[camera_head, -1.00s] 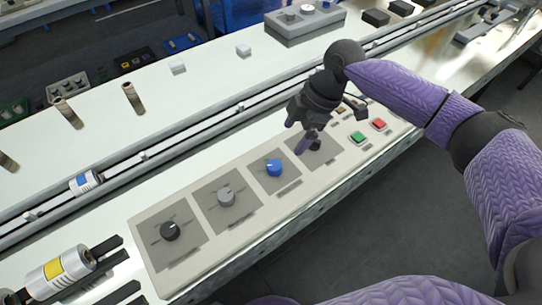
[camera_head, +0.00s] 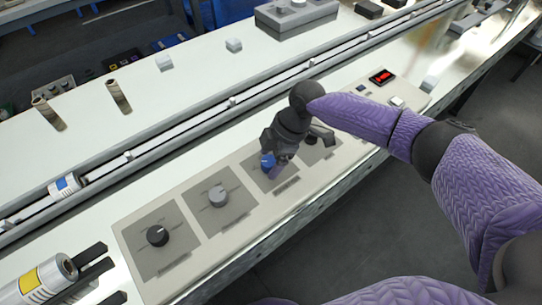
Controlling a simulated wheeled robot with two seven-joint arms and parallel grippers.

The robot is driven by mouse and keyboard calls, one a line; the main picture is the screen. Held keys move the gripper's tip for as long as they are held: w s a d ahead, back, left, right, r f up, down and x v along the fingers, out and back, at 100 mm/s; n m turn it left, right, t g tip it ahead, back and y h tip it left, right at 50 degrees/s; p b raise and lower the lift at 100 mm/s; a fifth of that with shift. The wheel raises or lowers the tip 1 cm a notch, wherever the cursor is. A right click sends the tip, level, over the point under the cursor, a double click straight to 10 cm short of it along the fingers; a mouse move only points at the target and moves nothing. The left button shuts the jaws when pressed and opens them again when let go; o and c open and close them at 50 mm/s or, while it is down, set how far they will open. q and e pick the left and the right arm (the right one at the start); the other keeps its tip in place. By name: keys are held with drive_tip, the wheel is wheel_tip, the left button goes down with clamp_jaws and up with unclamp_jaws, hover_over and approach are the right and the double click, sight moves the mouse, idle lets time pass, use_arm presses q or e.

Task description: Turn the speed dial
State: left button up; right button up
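A sloped panel (camera_head: 150,283) carries a row of dials: a black dial (camera_head: 157,236), a grey dial (camera_head: 218,196) and a blue dial (camera_head: 267,160). I cannot read the labels to tell which is the speed dial. My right gripper (camera_head: 298,153) is over the blue dial's plate, fingers spread, with one finger close beside the blue dial and partly covering it. I cannot tell whether it touches. The other finger is over the fourth plate to the right, where the dial is mostly hidden.
A conveyor rail (camera_head: 205,111) runs behind the panel. Brown tubes (camera_head: 118,95) stand behind the rail.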

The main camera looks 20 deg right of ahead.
clamp_jaws()
